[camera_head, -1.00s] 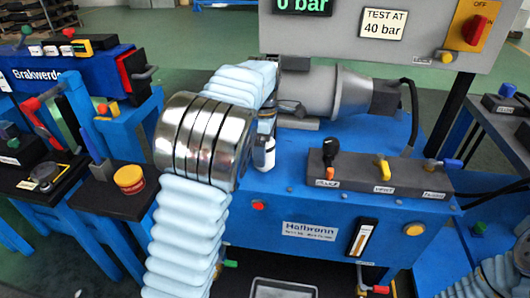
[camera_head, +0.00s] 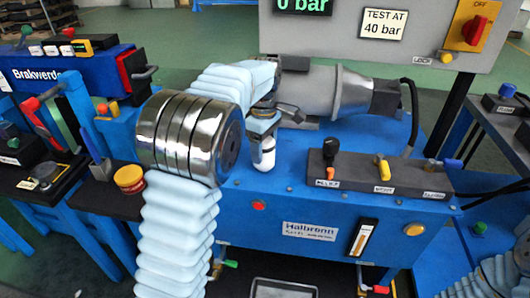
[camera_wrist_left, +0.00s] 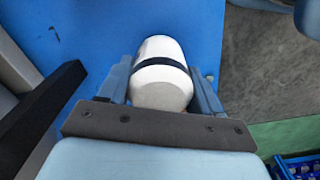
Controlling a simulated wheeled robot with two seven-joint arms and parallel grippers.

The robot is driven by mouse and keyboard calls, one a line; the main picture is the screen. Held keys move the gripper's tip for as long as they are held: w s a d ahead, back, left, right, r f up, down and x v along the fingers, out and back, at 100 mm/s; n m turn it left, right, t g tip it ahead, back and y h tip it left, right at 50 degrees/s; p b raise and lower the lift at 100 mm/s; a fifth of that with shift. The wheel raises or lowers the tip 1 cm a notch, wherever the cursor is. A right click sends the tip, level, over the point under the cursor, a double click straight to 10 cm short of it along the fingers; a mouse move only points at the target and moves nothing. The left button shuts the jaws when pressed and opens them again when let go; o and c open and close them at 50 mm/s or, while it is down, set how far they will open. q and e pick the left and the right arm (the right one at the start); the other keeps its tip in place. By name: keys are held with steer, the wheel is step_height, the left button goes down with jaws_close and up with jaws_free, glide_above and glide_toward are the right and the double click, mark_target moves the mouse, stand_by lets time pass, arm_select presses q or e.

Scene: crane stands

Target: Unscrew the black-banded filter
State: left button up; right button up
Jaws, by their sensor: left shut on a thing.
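The black-banded filter is a white rounded cylinder with one black band; it shows in the left wrist view (camera_wrist_left: 162,78) and in the head view (camera_head: 264,153) in front of the pump on the blue stand. My left gripper (camera_head: 264,128) reaches it from above, its fingers on both sides of the filter, shut on it. In the left wrist view the gripper (camera_wrist_left: 160,90) has a finger at each side of the filter. The filter's upper part is hidden in the head view by the gripper. My right gripper does not show.
The blue Halbronn stand (camera_head: 310,231) carries a grey pump motor (camera_head: 330,92) and a valve block (camera_head: 375,175) with levers. A gauge panel (camera_head: 400,35) reading 0 bar stands behind. At left is another blue stand (camera_head: 55,75) with a yellow pot (camera_head: 129,179). A tray (camera_head: 285,288) lies below.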

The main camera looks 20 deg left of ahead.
arm_select(q)
steer(key=shift+c, duration=0.5)
steer(key=shift+r, duration=0.1)
steer(key=n, duration=0.5)
steer(key=shift+n, duration=0.3)
steer(key=n, duration=0.4)
steer(key=shift+n, duration=0.4)
